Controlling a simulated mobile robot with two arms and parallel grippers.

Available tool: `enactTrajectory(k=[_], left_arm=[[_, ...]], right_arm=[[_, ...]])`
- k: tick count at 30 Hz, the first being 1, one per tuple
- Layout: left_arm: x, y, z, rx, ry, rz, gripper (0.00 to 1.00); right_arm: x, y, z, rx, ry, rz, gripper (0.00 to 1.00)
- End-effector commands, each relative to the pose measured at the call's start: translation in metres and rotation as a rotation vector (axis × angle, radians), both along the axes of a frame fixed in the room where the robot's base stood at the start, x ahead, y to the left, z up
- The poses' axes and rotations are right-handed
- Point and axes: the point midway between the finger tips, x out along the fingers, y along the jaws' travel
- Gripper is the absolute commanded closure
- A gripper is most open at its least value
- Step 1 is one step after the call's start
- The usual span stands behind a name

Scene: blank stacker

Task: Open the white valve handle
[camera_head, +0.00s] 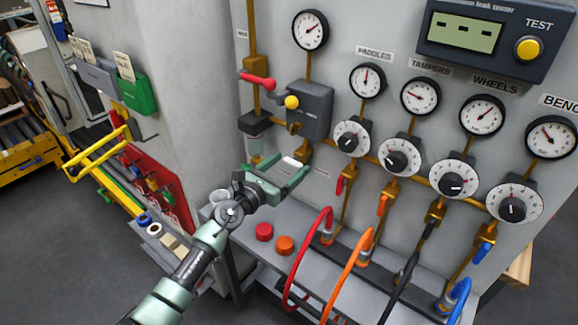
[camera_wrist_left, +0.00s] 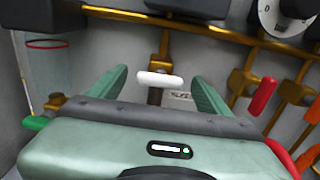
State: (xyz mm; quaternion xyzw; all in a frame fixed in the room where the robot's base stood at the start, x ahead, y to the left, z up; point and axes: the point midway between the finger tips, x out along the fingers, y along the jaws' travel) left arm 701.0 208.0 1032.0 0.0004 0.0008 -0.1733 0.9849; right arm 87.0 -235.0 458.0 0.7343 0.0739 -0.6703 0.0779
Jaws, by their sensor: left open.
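The white valve handle (camera_wrist_left: 160,79) is a short bar lying crosswise on a brass fitting on the grey panel. In the head view the white handle (camera_head: 291,161) shows just beyond my left gripper (camera_head: 276,172). My left gripper is open and empty. In the left wrist view its two green fingers (camera_wrist_left: 160,82) stand on either side of the handle, with a gap to each finger. I cannot tell how far the fingertips are from the panel. My right gripper is not in view.
A grey regulator box (camera_head: 308,110) with a yellow knob is above the handle. A red handle (camera_wrist_left: 263,97) sits right of my gripper. Red (camera_head: 300,258) and orange hoses arch from the ledge. Two round caps (camera_head: 264,232) lie on the ledge. Several gauges line the panel.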

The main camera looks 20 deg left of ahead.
Motion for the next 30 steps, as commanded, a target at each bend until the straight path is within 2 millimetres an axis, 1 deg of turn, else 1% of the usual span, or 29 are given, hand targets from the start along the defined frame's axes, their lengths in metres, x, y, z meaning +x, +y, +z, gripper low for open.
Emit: enactTrajectory(k=[3,10,11,12,14,15,17,23,30], left_arm=[[0.0049,-0.0020,0.0001,0.001,0.000,0.000,0.22],[0.0052,-0.0022,0.0001,0.000,0.000,0.000,0.22],[0.0051,-0.0021,0.0002,0.000,0.000,0.000,0.30],[0.0051,-0.0021,0.0002,0.000,0.000,0.000,0.41],[0.0051,-0.0021,0.0003,0.000,0.000,0.000,0.58],[0.0050,-0.0020,0.0003,0.000,0.000,0.000,0.69],[0.0050,-0.0020,0.0003,0.000,0.000,0.000,0.84],[0.0050,-0.0018,0.0007,-0.012,0.003,0.000,0.84],[0.0051,-0.0015,0.0021,-0.096,0.034,0.001,0.84]], right_arm=[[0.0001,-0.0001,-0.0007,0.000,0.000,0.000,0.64],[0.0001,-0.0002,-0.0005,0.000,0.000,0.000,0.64],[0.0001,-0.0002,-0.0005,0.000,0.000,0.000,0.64],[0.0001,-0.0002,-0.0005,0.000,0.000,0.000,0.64],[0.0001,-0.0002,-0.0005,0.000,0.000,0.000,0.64],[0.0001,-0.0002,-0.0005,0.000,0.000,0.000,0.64],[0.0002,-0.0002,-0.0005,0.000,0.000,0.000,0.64],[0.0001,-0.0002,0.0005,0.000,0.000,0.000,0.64],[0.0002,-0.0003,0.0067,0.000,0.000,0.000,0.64]])
